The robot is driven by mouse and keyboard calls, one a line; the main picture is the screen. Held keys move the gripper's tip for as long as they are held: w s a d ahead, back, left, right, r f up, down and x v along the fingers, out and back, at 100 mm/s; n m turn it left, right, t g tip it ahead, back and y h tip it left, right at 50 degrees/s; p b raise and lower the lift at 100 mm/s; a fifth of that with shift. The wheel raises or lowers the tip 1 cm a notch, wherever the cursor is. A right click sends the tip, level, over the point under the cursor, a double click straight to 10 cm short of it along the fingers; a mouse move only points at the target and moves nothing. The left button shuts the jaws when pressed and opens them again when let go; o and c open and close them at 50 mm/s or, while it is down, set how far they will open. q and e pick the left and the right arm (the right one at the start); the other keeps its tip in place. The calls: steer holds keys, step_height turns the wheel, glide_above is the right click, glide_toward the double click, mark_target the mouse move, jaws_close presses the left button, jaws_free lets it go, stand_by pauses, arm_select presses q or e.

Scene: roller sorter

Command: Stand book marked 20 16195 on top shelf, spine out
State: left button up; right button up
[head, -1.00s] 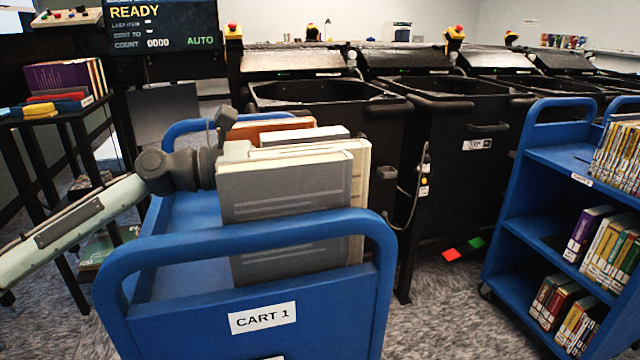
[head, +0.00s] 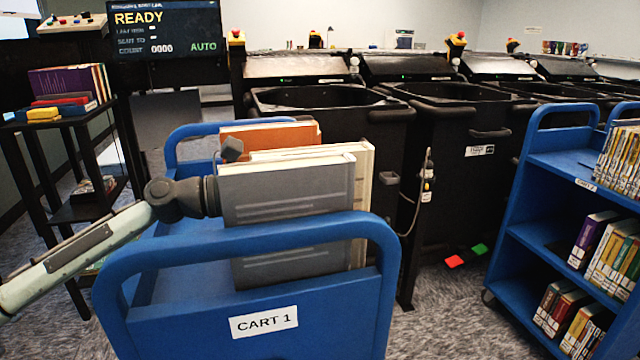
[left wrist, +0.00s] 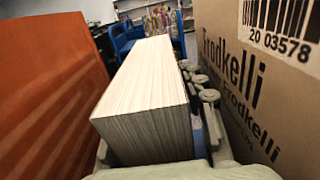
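The number 20 16195 is not readable on any book. In the left wrist view a thick book with its white page block (left wrist: 150,105) facing me is between the fingers of my left gripper (left wrist: 155,150). The right finger lies along its side; the left finger is mostly hidden, so I cannot tell whether they squeeze it. An orange book (left wrist: 45,100) is left of it, and a brown book (left wrist: 245,90) labelled 20 03578 is right. In the head view my left gripper (head: 232,150) is low among the books on Cart 1, mostly hidden behind a grey book (head: 285,195). My right gripper is not in view.
Blue Cart 1 (head: 245,255) has a raised front rail. A second blue cart (head: 550,160) with shelved books stands right, with free space on its top shelf. Black bins (head: 455,200) stand behind. A dark side table (head: 70,125) holding books is left.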

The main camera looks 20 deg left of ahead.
arm_select(q)
steer(key=b+v, duration=0.2)
steer(key=v, duration=1)
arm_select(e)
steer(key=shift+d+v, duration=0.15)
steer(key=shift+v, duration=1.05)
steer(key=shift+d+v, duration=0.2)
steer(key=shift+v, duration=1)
arm_select(q)
steer(key=shift+a+r, duration=0.1)
steer(key=shift+r, duration=0.05)
